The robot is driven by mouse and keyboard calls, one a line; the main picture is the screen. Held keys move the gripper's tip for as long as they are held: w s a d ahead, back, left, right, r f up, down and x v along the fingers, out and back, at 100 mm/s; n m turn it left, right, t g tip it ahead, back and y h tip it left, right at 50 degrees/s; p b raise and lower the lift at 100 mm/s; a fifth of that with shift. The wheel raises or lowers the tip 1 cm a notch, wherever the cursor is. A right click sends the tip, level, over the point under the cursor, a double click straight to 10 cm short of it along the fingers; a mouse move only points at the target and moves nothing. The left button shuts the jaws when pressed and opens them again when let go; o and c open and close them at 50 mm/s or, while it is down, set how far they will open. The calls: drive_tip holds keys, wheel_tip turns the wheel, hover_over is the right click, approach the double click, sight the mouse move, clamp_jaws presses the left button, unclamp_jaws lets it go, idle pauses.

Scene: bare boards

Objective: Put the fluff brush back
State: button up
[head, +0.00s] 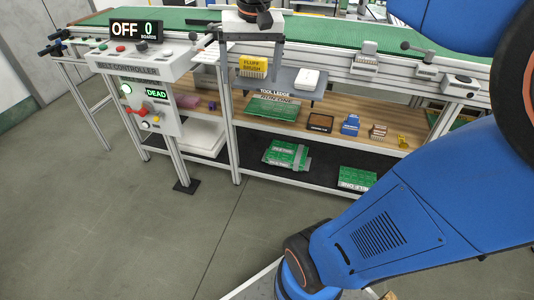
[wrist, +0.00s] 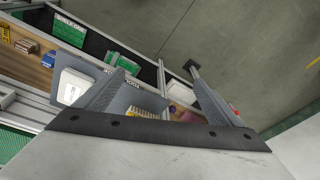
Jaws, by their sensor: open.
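The fluff brush (head: 253,67) is a yellow block with dark lettering, at the left end of the grey tool ledge (head: 283,83) under the belt's front rail. In the wrist view its yellow edge (wrist: 144,112) shows just beyond my gripper's palm, which hides the rest. My gripper (head: 249,78) is above and around the brush area, fingers pointing down and spread apart. In the wrist view the two fingers of my gripper (wrist: 156,69) are wide apart, with no object clamped between them. I cannot tell whether a finger touches the brush.
A white box (head: 309,78) sits on the ledge right of the brush. The wooden shelf (head: 350,138) below holds small boxes and green boards. The belt controller (head: 140,68) stands to the left. The floor in front is clear.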

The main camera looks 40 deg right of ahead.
drive_tip(key=s+a+f+n+t, duration=0.1)
drive_tip(key=s+a+f+n, duration=0.1)
drive_tip(key=s+f, duration=0.5)
drive_tip(key=s+a+f+n+t, duration=0.1)
drive_tip(key=s+a+f+n, duration=0.2)
drive_tip(key=s+f, duration=0.4)
drive_tip(key=shift+s+a+t, duration=0.3)
drive_tip(key=shift+s+a, duration=0.05)
drive_tip(key=shift+s, duration=0.4)
